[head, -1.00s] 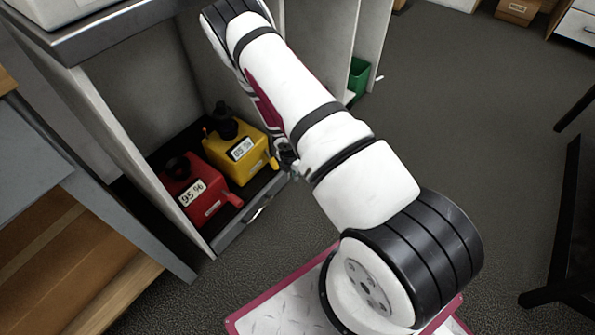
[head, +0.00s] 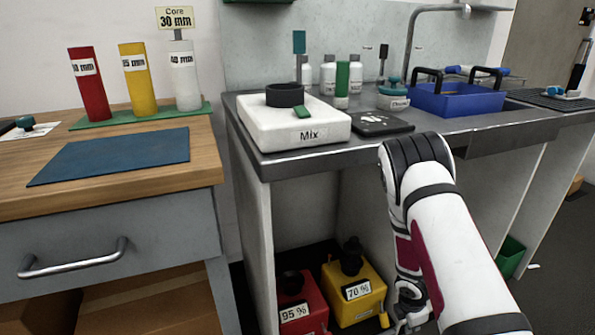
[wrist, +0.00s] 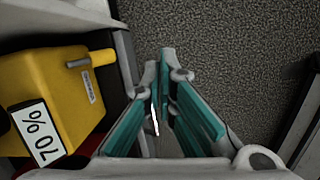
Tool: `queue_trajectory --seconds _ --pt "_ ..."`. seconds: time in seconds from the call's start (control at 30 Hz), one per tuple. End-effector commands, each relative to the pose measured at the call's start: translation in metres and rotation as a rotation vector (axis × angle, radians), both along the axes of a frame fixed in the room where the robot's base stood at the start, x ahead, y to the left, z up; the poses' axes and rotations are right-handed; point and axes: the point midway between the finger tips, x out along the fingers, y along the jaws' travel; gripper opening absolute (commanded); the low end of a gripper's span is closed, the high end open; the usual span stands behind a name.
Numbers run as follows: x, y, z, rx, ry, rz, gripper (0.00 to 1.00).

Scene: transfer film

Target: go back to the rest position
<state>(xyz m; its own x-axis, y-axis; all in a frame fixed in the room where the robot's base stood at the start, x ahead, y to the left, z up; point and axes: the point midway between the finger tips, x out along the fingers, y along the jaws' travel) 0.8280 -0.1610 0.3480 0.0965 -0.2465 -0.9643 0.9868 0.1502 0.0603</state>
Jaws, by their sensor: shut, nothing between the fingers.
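My gripper (wrist: 160,72) shows in the wrist view with its teal-padded fingers together and nothing between them. It points down past the front of the cabinet, over the grey floor. In the head view, part of my gripper (head: 408,305) shows low beside my white arm, just right of the yellow container. The yellow container (head: 349,305), labelled 70 %, stands in the low cabinet bay. It also shows at the left of the wrist view (wrist: 75,85), apart from the fingers. The red container (head: 303,312), labelled 95 %, stands left of it.
The grey bench (head: 300,165) above the bay carries a white Mix device (head: 265,128), a dark pad (head: 382,124) and a blue basin (head: 455,104). A wooden table (head: 205,172) with colored cylinders stands left. A green bin (head: 510,257) is at the right. Floor beside the cabinet looks clear.

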Motion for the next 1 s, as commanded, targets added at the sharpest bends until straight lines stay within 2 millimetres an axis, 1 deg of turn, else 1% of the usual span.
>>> queue_trajectory --seconds 0.03,0.07,0.1,0.17,0.2,0.23,0.27,0.3,0.37,0.4,0.47,0.5,0.57,0.6,0.67,0.7,0.8,0.87,0.9,0.97,1.0 --pt "0.01 0.0 0.029 -0.011 -0.037 -0.06 0.0" --pt "0.013 -0.001 0.044 -0.019 -0.053 -0.101 0.0" --pt "0.017 -0.001 0.064 -0.028 -0.074 -0.154 0.0" --pt "0.019 -0.001 0.092 -0.037 -0.104 -0.234 0.0" --pt "0.019 -0.001 0.111 -0.042 -0.122 -0.286 0.0" --pt "0.019 0.0 0.126 -0.043 -0.137 -0.326 0.0" --pt "0.018 0.0 0.14 -0.045 -0.149 -0.365 0.0" --pt "0.016 0.001 0.158 -0.048 -0.166 -0.418 0.0" --pt "0.011 0.004 0.184 -0.046 -0.189 -0.495 0.0" --pt "0.007 0.006 0.202 -0.044 -0.204 -0.544 0.0" --pt "-0.001 0.009 0.227 -0.041 -0.223 -0.621 0.0" --pt "-0.007 0.012 0.243 -0.036 -0.236 -0.671 0.0" --pt "-0.018 0.017 0.267 -0.027 -0.253 -0.744 0.0" --pt "-0.026 0.02 0.282 -0.019 -0.261 -0.793 0.0" --pt "-0.039 0.025 0.303 -0.008 -0.274 -0.864 0.0" --pt "-0.049 0.03 0.317 0.002 -0.281 -0.911 0.0" --pt "-0.075 0.04 0.348 0.026 -0.293 -1.025 0.0" --pt "-0.092 0.048 0.365 0.044 -0.298 -1.09 0.0" --pt "-0.104 0.053 0.376 0.055 -0.299 -1.131 0.0" --pt "-0.123 0.061 0.391 0.073 -0.299 -1.195 0.0" --pt "-0.136 0.066 0.4 0.085 -0.298 -1.235 0.0"
